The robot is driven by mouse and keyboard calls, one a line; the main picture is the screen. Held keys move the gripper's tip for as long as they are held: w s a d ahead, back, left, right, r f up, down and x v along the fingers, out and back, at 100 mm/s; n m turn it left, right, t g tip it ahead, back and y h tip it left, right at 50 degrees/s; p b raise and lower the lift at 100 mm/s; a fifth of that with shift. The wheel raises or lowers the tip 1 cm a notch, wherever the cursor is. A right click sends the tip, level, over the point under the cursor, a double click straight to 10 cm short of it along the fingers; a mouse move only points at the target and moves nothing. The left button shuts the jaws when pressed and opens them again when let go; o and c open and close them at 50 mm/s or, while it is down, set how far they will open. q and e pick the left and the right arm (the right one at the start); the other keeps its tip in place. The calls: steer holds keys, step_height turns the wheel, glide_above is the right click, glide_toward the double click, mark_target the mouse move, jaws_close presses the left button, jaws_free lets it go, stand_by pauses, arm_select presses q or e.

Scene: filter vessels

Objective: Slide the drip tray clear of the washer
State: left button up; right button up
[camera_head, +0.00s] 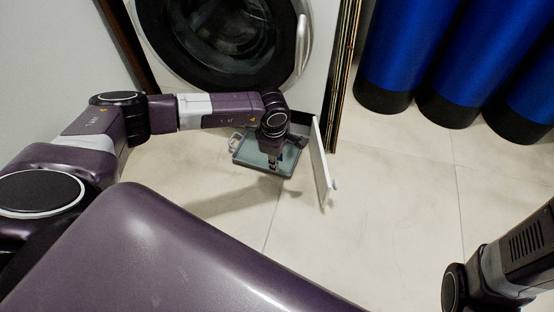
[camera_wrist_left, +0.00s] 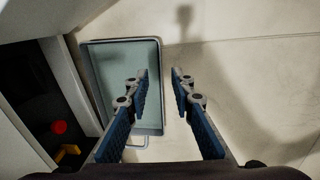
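The shallow grey-green drip tray (camera_head: 249,158) is at the foot of the white washer (camera_head: 318,60), low over the pale floor. It also shows in the left wrist view (camera_wrist_left: 112,72), with a thin wire handle (camera_wrist_left: 136,142) at its near side. My left gripper (camera_head: 272,168) points down at the tray. In the left wrist view its fingers (camera_wrist_left: 163,88) are apart and nothing shows between them but tray edge and floor. One finger overlaps the tray, the other lies past its right rim. I cannot tell whether they touch the rim. My right gripper is out of frame.
A white flap (camera_head: 322,165) stands open to the tray's right. The dark washer opening shows a red knob (camera_wrist_left: 59,127) and a yellow part (camera_wrist_left: 69,150). Blue cylinders (camera_head: 405,50) stand at the back right. Floor in front is clear.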

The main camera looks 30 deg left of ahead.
arm_select(q)
steer(key=f+b, duration=0.1)
steer(key=f, duration=0.1)
steer(key=f+b, duration=0.2)
steer(key=f, duration=0.1)
steer(key=f+b, duration=0.2)
steer(key=shift+w+f, duration=0.3)
steer(key=shift+w, duration=0.1)
jaws_close()
